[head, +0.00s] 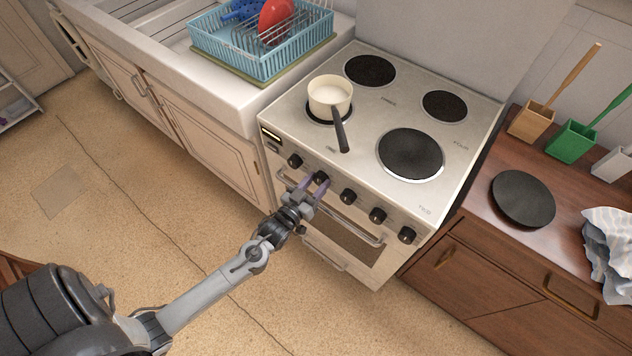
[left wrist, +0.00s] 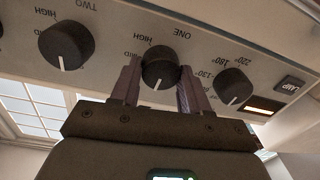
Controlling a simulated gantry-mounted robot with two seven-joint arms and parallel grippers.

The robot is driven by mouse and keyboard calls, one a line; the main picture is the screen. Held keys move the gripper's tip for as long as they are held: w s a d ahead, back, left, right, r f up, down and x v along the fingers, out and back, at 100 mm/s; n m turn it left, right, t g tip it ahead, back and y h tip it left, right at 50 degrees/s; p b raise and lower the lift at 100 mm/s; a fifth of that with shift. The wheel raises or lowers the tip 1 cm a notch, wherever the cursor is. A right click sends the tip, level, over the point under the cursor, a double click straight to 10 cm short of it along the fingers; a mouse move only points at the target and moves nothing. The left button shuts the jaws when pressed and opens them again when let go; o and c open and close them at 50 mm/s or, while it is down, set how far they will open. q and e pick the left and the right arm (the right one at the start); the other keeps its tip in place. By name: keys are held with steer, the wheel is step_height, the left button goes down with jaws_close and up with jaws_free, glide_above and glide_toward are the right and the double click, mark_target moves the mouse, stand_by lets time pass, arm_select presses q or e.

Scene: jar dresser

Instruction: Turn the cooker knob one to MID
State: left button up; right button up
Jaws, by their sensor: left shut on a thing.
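The cooker (head: 385,160) has a row of several black knobs along its front. Knob one (left wrist: 159,66) is black and round, under the label ONE, which appears upside down in the left wrist view. Its white pointer line points down in that picture, slightly left. HIGH and a partly hidden MID label are at its upper left, away from the pointer. My left gripper (head: 313,188) has its fingers on either side of knob one, shut on it; in the left wrist view the fingers (left wrist: 159,82) flank it closely. My right gripper is not in view.
Knob two (left wrist: 66,45) and the temperature knob (left wrist: 233,86) stand close on either side. An oven handle (head: 350,222) runs below the knobs. A cream pan (head: 328,92) sits on a burner, its dark handle (head: 341,131) pointing to the front edge. The floor is clear.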

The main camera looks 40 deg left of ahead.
arm_select(q)
steer(key=m+p, duration=0.2)
steer(key=m, duration=0.1)
steer(key=shift+r, duration=0.2)
steer(key=m+p, duration=0.3)
steer(key=m, duration=0.1)
steer(key=shift+d+f+m, duration=0.1)
steer(key=shift+m, duration=0.3)
steer(key=m+p, duration=0.2)
steer(key=m, duration=0.2)
steer(key=shift+m+h, duration=0.3)
steer(key=m, duration=0.1)
steer(key=m+p, duration=0.1)
steer(key=m, duration=0.3)
steer(key=shift+f+t+p, duration=0.25)
steer(key=shift+t+p, duration=0.05)
steer(key=shift+p, duration=0.05)
steer(key=o, duration=1.1)
steer(key=shift+c, duration=0.2)
steer(key=shift+s, duration=0.1)
